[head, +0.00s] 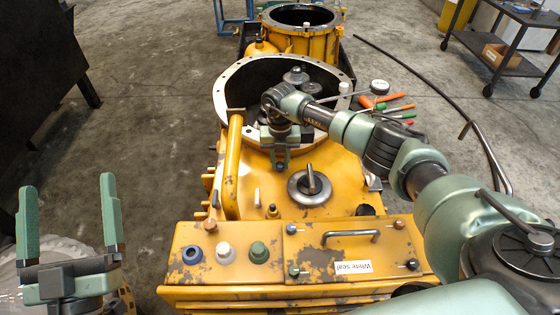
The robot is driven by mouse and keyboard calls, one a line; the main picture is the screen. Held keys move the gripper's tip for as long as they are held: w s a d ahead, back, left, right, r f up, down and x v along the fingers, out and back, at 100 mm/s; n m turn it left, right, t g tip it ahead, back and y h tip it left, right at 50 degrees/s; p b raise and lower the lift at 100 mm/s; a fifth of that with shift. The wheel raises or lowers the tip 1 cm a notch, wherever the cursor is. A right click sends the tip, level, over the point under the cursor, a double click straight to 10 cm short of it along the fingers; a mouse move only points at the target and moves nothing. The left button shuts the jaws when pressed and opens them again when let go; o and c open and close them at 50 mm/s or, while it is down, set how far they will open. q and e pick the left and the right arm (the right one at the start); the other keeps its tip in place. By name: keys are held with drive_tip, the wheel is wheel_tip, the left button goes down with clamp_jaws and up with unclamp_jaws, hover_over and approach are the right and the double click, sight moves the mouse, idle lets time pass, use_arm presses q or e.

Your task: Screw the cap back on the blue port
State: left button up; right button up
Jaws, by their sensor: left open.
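The blue port (192,254) is a blue ring with a dark open centre at the left of the yellow housing's front ledge. No cap sits on it. A white cap (225,252) and a green cap (259,251) stand in a row to its right. I cannot make out a loose blue cap. My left gripper (68,190) is open and empty, left of the housing and apart from the port. My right gripper (281,160) is over the housing near the round opening's front edge; its fingers are seen edge-on, so its opening and any held thing are unclear.
The yellow housing (345,170) has a raised handle (351,233), a grey round fitting (310,186) and a "White seal" label (352,267). Gears (297,76) show in its opening. Screwdrivers (394,107) lie to the right. A dark cart (505,50) stands at the back right.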

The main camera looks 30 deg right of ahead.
sight(280, 164)
clamp_jaws()
drive_tip(key=shift+r+p, duration=0.5)
drive_tip(key=shift+r, duration=0.05)
drive_tip(key=shift+r+p, duration=0.7)
drive_tip(key=shift+r, duration=0.35)
drive_tip(key=shift+r+p, duration=0.3)
drive_tip(key=shift+p, duration=0.25)
drive_tip(key=shift+r+p, duration=0.3)
use_arm(q)
drive_tip(key=s+a+f+g+y, duration=0.1)
drive_tip(key=f+g+y, duration=0.1)
drive_tip(key=f+g, duration=0.4)
drive_tip(key=s+a+f+g+y, duration=0.1)
drive_tip(key=f+g, duration=0.5)
drive_tip(key=f, duration=0.7)
drive_tip(key=shift+a+f+n+y, duration=0.35)
drive_tip(key=shift+a+y, duration=0.15)
drive_tip(key=shift+a, duration=0.15)
use_arm(e)
drive_tip(key=shift+r, duration=0.3)
